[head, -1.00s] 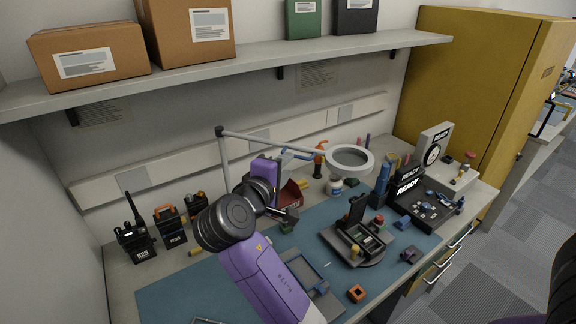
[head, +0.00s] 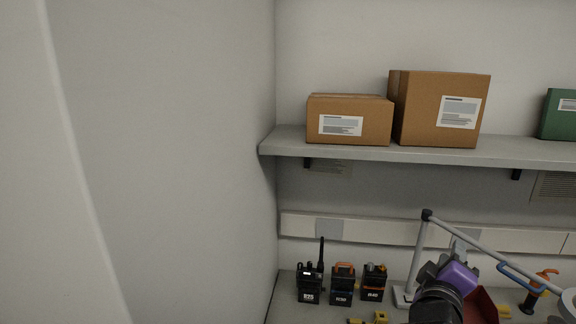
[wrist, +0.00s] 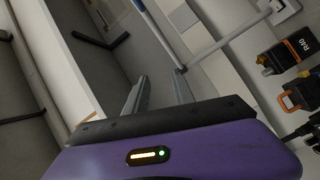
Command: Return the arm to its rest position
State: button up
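My purple and black arm (head: 452,285) shows at the lower right of the head view, raised over the bench. My gripper (wrist: 158,90) shows in the wrist view as two grey fingers with a gap between them. It is open and nothing is between the fingers.
A grey lamp arm (head: 480,240) and a red bin (head: 482,305) are close to my arm. A shelf (head: 400,153) with two cardboard boxes (head: 440,108) runs above.

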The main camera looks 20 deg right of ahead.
jog(key=s+a+f+n+t+y, duration=0.1)
jog(key=s+a+f+t+y, duration=0.35)
jog(key=a, duration=0.45)
jog(key=s+a+f+t+y, duration=0.3)
jog(key=a+f+y, duration=0.2)
jog(key=a, duration=0.4)
jog(key=s+a+f+m+g+y, duration=0.1)
jog(key=s+a, duration=0.1)
jog(key=s, duration=0.7)
jog(key=s+a+f+m+g+y, duration=0.1)
jog(key=s+a+f+y, duration=0.1)
jog(key=s, duration=0.6)
jog(key=s+a+f+m+g+y, duration=0.1)
jog(key=s+a+f, duration=0.1)
jog(key=s, duration=0.7)
jog(key=shift+s+a+f+m, duration=0.25)
jog(key=shift+s+a+m, duration=0.05)
jog(key=shift+a, duration=0.55)
jog(key=shift+y, duration=0.25)
